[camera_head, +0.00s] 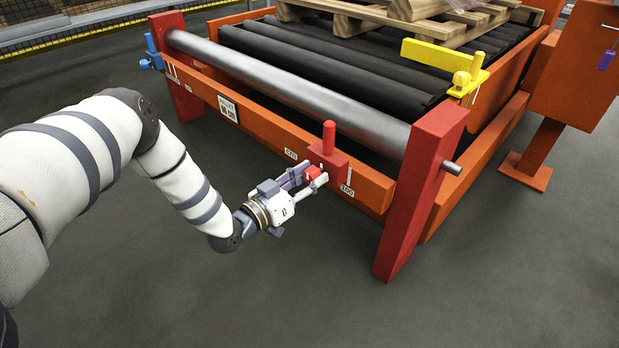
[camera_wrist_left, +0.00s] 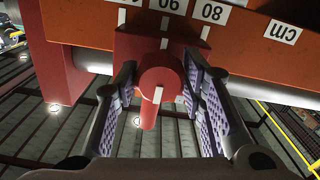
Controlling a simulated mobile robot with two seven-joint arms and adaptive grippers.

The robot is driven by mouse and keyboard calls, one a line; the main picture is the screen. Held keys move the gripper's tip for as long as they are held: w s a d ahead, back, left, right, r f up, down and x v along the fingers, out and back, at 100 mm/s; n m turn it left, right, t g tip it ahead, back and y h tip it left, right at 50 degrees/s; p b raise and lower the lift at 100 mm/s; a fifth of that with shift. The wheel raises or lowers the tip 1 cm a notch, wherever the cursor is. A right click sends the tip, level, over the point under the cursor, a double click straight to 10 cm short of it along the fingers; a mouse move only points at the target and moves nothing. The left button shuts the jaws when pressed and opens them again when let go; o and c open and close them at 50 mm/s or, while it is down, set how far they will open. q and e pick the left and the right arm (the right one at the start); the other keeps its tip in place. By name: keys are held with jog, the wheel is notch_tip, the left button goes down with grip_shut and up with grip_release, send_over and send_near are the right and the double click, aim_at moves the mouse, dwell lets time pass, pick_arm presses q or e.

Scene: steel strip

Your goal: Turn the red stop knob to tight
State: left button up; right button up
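The red stop (camera_head: 328,160) is a block with an upright red post, sitting on the orange front rail near its right end. Its red stop knob (camera_head: 313,173) faces my left gripper (camera_head: 304,181). In the left wrist view the knob (camera_wrist_left: 160,80) is round, with a short bar pointing down the picture and a white mark on it. The fingers of my left gripper (camera_wrist_left: 162,76) are open, one on each side of the knob, with visible gaps; they look apart from it. My right gripper is out of view.
A scale with number labels runs along the orange rail (camera_head: 262,137). A steel roller (camera_head: 290,85) lies behind it, and a red upright (camera_head: 420,190) stands right of the stop. A yellow stop (camera_head: 466,75) and blue fitting (camera_head: 152,52) sit farther off. The floor in front is clear.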

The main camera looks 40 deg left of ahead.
pick_arm(q)
jog(key=c, duration=0.5)
